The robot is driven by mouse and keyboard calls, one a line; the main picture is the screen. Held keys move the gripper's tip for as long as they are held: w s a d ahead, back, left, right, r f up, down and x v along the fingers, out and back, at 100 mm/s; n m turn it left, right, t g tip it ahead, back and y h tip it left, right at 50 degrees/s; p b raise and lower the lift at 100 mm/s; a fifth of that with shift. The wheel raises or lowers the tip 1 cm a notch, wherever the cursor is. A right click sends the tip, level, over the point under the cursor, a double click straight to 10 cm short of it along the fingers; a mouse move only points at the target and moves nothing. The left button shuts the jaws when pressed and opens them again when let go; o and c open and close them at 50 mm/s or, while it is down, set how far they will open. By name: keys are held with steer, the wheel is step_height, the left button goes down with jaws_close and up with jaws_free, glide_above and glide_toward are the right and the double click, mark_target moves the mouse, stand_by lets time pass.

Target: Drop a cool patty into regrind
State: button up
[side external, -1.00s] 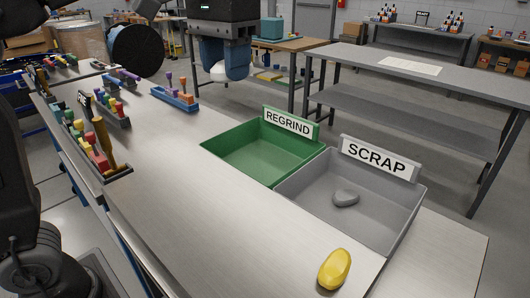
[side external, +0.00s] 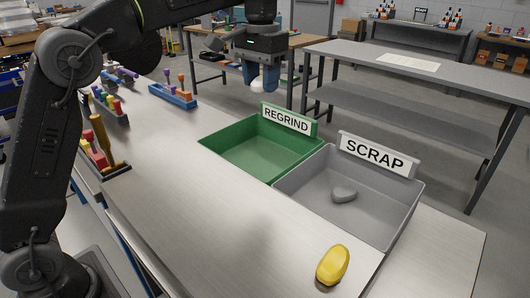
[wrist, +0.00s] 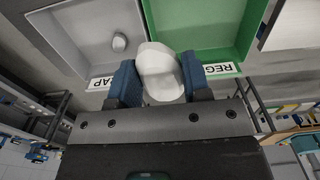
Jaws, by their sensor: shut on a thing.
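My gripper (side external: 261,79) is shut on a white patty (wrist: 160,72), held between its blue fingers. In the side view the patty (side external: 257,86) shows only partly between the fingertips, and the gripper appears high up, near the REGRIND bin. The green REGRIND bin (side external: 225,143) looks empty. The grey SCRAP bin (side external: 300,198) next to it holds one grey patty (side external: 343,194). A yellow patty (side external: 333,265) lies on the metal table in front of the SCRAP bin. In the wrist view the held patty overlaps the gap between the SCRAP bin (wrist: 60,40) and the green bin (wrist: 243,30).
The metal table (side external: 190,190) is clear between the bins and the tool racks. A blue rack (side external: 173,97) with coloured handles and other racks (side external: 105,160) stand on the left. A grey bench (side external: 400,75) stands behind the bins.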

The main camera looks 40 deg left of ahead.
steer(key=w+a+f, duration=0.4)
steer(key=f, duration=0.3)
steer(key=w+a+f, duration=0.4)
steer(key=f, duration=0.4)
steer(key=shift+w+f, duration=0.25)
steer(key=shift+w, duration=0.1)
steer(key=o, duration=1)
steer(key=shift+r, duration=0.1)
steer(key=shift+r, duration=5.9)
steer(key=shift+r, duration=0.1)
